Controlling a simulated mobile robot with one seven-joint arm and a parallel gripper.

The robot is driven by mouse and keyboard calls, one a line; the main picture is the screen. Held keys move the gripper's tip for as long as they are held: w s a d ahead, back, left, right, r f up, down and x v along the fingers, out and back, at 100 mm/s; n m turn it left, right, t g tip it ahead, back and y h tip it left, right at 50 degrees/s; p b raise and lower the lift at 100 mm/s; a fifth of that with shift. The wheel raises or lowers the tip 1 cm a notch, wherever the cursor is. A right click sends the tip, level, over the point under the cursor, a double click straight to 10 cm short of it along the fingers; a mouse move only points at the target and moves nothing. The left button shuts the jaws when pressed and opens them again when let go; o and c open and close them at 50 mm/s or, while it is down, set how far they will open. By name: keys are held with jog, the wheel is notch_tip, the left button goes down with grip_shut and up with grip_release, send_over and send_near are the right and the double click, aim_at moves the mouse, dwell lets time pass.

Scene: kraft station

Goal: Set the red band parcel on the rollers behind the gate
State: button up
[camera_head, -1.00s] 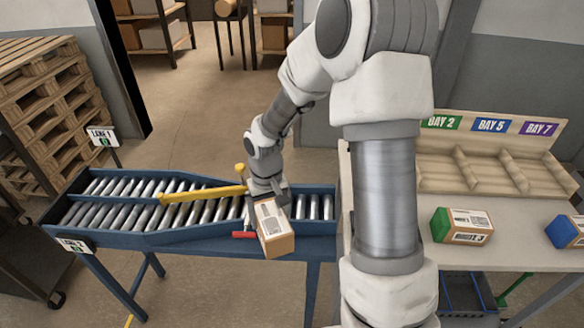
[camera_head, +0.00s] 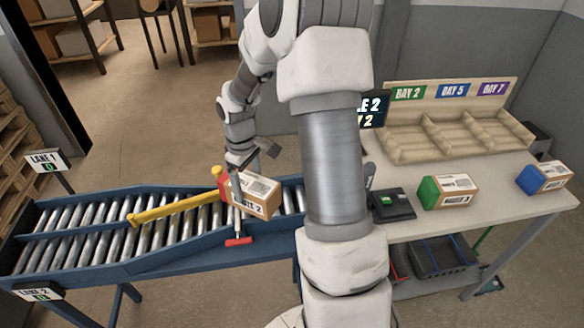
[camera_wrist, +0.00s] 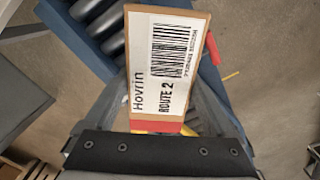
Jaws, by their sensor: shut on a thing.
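The parcel (camera_head: 258,197) is a brown carton with a white "Route 2" label and a red band at its left end. My gripper (camera_head: 252,172) is shut on it and holds it tilted, apparently above the conveyor. The wrist view shows the parcel (camera_wrist: 168,65) between the two fingers (camera_wrist: 155,105), its red band nearest the palm. The yellow gate arm (camera_head: 175,207) lies slantwise across the rollers (camera_head: 88,222), just left of the parcel. The parcel hides part of the rollers to the right of the gate, so I cannot tell its clearance.
A red handle (camera_head: 239,241) sticks out at the conveyor's near side. Blue rails (camera_head: 170,258) edge the rollers. On the table (camera_head: 500,215) to the right stand a green-banded parcel (camera_head: 450,191), a blue-banded parcel (camera_head: 545,178), a dark device (camera_head: 391,204) and a bay rack (camera_head: 455,140).

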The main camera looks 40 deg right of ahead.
jog(key=s+d+n+b, duration=0.1)
jog(key=d+n+b, duration=0.2)
jog(key=d+n, duration=0.7)
jog(key=shift+s+d+f+m+b, duration=0.1)
jog(key=shift+d+f+m+b, duration=0.45)
jog(key=shift+f+b, duration=0.45)
jog(key=shift+d+f+m+b, duration=0.3)
jog(key=shift+d+f+b, duration=0.45)
jog(key=shift+f, duration=0.45)
jog(key=shift+s+d+f+m+b, duration=0.1)
jog(key=shift+d+f+m+b, duration=0.4)
jog(key=shift+f+b, duration=0.5)
jog(key=shift+f, duration=0.1)
jog(key=o, duration=1.5)
jog(key=shift+c, duration=0.2)
notch_tip(320, 180, up, 18)
jog(key=p, duration=0.2)
jog(key=shift+f, duration=0.25)
